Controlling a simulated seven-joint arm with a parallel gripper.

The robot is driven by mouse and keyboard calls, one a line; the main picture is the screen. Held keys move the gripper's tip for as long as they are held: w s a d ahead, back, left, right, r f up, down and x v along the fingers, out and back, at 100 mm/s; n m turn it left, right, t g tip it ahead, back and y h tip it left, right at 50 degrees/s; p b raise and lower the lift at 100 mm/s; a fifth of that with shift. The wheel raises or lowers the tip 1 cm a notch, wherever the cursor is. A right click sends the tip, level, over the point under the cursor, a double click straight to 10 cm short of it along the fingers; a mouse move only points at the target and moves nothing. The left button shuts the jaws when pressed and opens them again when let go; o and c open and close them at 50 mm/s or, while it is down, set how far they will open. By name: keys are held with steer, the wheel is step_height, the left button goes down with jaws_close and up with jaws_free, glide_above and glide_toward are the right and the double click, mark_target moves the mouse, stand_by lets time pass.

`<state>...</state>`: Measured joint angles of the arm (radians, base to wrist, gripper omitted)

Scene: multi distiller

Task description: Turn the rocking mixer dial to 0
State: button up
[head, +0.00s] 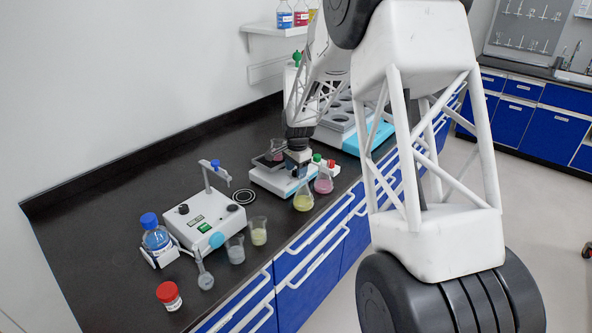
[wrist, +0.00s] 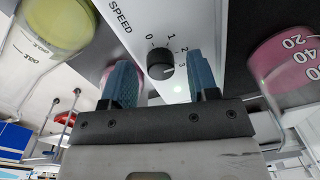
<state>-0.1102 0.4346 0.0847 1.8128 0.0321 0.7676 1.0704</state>
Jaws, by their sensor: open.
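The rocking mixer (head: 270,182) is a white box on the black bench in the head view. Its white front panel shows in the wrist view, with a black round dial (wrist: 160,63) marked SPEED and a scale from 0 to 3. A pale mark on the dial appears to face the 3 side, though it is small. My gripper (wrist: 149,80) is open, its two blue fingers just short of the dial, one to each side in the picture. In the head view my gripper (head: 301,160) is over the mixer's front, and the dial cannot be made out there.
A beaker of yellow liquid (head: 303,201) and one of pink liquid (head: 323,184) stand close before the mixer. A white heating device (head: 205,222) with flasks and bottles is to the left. A white unit with round wells (head: 342,122) stands behind.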

steer(key=shift+f, duration=0.15)
steer(key=c, duration=0.9)
